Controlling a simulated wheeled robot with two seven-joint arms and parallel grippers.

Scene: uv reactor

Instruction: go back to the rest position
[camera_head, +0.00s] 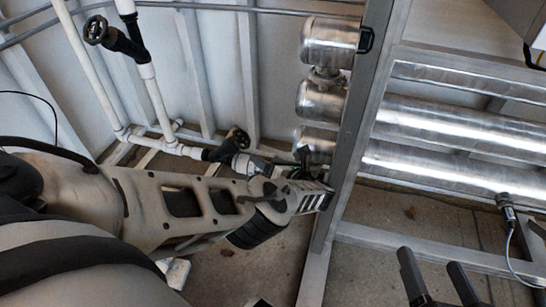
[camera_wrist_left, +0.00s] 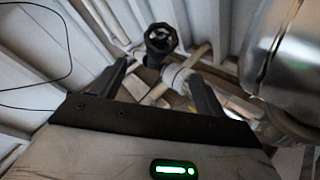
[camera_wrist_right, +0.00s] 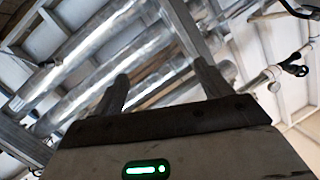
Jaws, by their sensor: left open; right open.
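My left gripper (camera_wrist_left: 159,72) is open in the left wrist view, with nothing between its fingers. A black valve handwheel (camera_wrist_left: 161,38) on a white pipe shows beyond the fingertips; I cannot tell the exact gap. In the head view my left arm reaches from the left to the middle, and its fingers are not clearly visible. My right gripper (camera_head: 431,261) shows at the lower right of the head view as two dark fingers, apart and empty. In the right wrist view the right gripper (camera_wrist_right: 161,71) is open, with metal tubes beyond it.
A grey frame post (camera_head: 352,130) stands right of my left arm. Large shiny tubes (camera_head: 455,125) lie behind my right gripper, and steel canisters (camera_head: 329,43) are left of the post. Another black handwheel (camera_head: 96,30) is at the upper left. A cable (camera_head: 507,240) hangs at the right.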

